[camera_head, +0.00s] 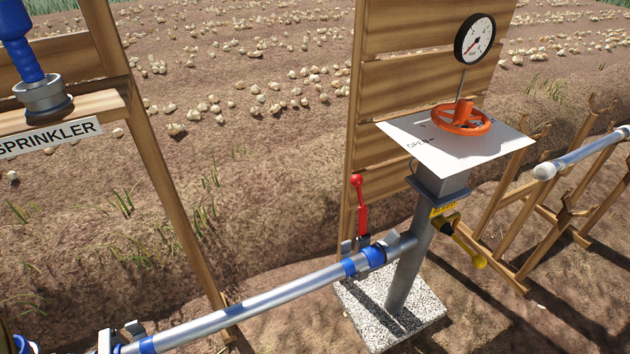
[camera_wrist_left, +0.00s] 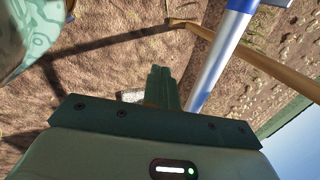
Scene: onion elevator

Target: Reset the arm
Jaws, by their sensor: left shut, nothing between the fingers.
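My left gripper (camera_wrist_left: 160,72) shows in the left wrist view, with its dark green fingers pressed together and nothing between them. It points over bare soil, beside a grey pipe with a blue band (camera_wrist_left: 217,62). I cannot tell how far apart the fingers and the pipe are. No part of my left gripper can be made out in the head view. My right gripper is in neither view.
A metal pipe (camera_head: 245,303) with blue bands runs to a grey post on a speckled block (camera_head: 422,310). A red lever (camera_head: 360,205), orange handwheel (camera_head: 462,118) and gauge (camera_head: 474,39) stand there. A sprinkler sign (camera_head: 50,138) is left; a wooden rack (camera_head: 550,215) is right.

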